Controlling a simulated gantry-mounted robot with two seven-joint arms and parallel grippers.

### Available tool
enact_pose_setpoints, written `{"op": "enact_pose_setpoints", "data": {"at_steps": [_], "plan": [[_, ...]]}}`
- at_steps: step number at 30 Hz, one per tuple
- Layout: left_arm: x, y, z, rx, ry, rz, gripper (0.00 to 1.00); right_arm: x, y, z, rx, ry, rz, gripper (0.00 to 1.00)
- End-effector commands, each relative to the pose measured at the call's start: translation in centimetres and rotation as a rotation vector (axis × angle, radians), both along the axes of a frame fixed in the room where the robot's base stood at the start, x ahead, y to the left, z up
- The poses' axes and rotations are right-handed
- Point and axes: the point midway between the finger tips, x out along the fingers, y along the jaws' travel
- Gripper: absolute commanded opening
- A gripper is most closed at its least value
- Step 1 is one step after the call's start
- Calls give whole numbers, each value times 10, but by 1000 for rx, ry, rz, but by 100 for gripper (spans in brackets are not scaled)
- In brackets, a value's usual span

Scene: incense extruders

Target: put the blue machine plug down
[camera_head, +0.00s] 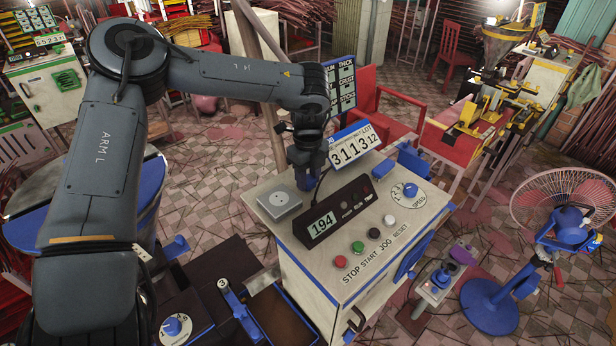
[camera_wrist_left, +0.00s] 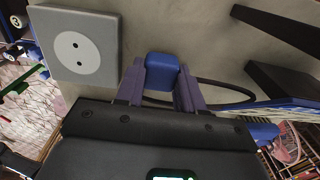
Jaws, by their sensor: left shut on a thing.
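My left gripper (camera_head: 304,160) points down over the top of the cream control cabinet (camera_head: 335,262), just right of the grey socket (camera_head: 279,203). Its two fingers are shut on the blue machine plug (camera_head: 305,182). In the left wrist view the plug (camera_wrist_left: 163,72) sits between the purple-grey fingers (camera_wrist_left: 160,88), apart from the two-hole socket (camera_wrist_left: 82,46). A dark cable (camera_wrist_left: 225,90) curves away beside the plug. I cannot tell whether the plug touches the cabinet top. My right gripper is not in view.
A black display reading 194 (camera_head: 323,222) stands close to the plug. A number counter (camera_head: 352,148) is behind it. Buttons (camera_head: 373,234) and a speed dial (camera_head: 410,190) are on the right. Bare cabinet top lies in front of the socket. A fan (camera_head: 565,200) stands far right.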

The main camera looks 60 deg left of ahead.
Motion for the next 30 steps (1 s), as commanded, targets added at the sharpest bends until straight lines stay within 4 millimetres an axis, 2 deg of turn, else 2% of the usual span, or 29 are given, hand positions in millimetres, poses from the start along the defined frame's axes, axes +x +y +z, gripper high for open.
{"op": "enact_pose_setpoints", "data": {"at_steps": [17,18,21,23,30], "plan": [[0,0,-12,0,0,0,0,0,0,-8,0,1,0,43],[0,0,-12,0,1,0,42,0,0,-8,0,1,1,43],[0,0,-12,0,1,0,57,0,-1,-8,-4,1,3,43],[0,0,-12,0,1,0,63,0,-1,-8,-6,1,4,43],[0,0,-11,0,0,0,63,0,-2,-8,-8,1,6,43]]}}
